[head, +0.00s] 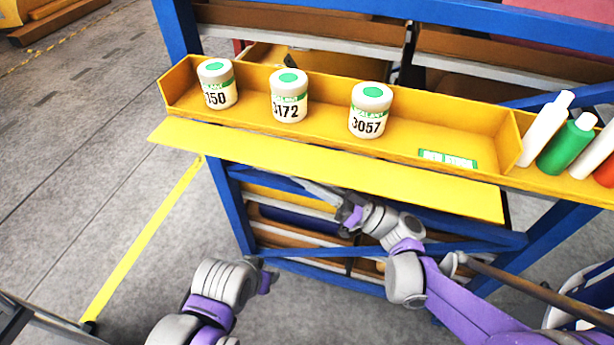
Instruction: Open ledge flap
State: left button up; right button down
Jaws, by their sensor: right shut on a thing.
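The ledge flap (330,170) is a long yellow panel along the front of the yellow ledge (450,135). It is tipped outward and down, leaving the ledge's front open. My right gripper (346,214) is at the flap's lower edge, near its middle, and is shut on it; the fingertips and exact contact are partly hidden. My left gripper (268,280) is low, left of the right one and well clear of the flap. Its jaws are too small and turned away to tell their state.
Three white canisters with green-dotted lids, marked 150 (217,85), 3172 (289,96) and 3057 (370,110), stand upright on the ledge. Bottles (567,145) stand at right. A blue rack frame (232,205) is below. Grey floor (80,180) is clear at left.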

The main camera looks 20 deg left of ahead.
jog(key=shift+s+r+m+t, duration=0.2)
jog(key=shift+r+m+t, duration=0.15)
jog(key=shift+m, duration=0.5)
jog(key=shift+s+r+m+t, duration=0.15)
jog(key=shift+r+m+t, duration=0.15)
jog(key=shift+m, duration=0.55)
jog(key=c, duration=0.9)
grip_release()
jog(key=b+v, duration=0.1)
jog(key=v, duration=1)
jog(key=shift+r+b, duration=0.15)
jog(key=shift+b, duration=0.2)
